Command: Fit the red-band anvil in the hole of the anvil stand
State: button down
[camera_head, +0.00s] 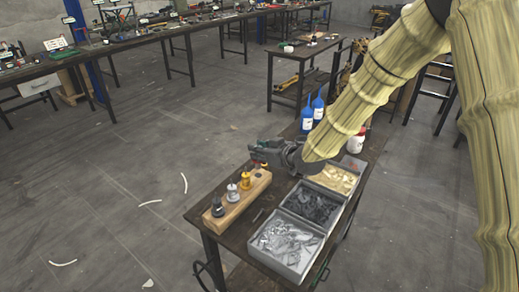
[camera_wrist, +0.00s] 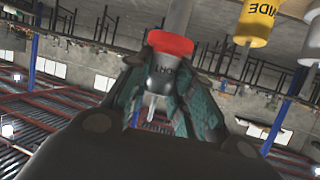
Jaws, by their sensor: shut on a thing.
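The red-band anvil (camera_wrist: 165,62) is a grey cylinder with a red band and partly readable dark lettering. My gripper (camera_wrist: 166,88) is shut on it, with a finger on each side, in the wrist view. In the head view my gripper (camera_head: 262,152) is over the far end of the wooden anvil stand (camera_head: 239,208). The stand holds a dark anvil, a pale one and a yellow-topped one in a row. My gripper hides most of the held anvil there, and I cannot tell whether it touches the stand.
A yellow-band anvil (camera_wrist: 256,22) marked WIDE shows at the wrist view's upper right. Trays of grey scraps (camera_head: 285,246), dark parts (camera_head: 312,205) and brass pieces (camera_head: 334,179) line the table's right side. Blue bottles (camera_head: 307,120) and a red-and-white container (camera_head: 356,142) stand behind.

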aim_at(260, 165)
jog(key=shift+f+b, duration=1.75)
jog(key=shift+f, duration=1.5)
jog(key=c, duration=1.1)
grip_release()
jog(key=shift+c, duration=0.2)
jog(key=v, duration=1.2)
jog(key=shift+s+d, duration=0.1)
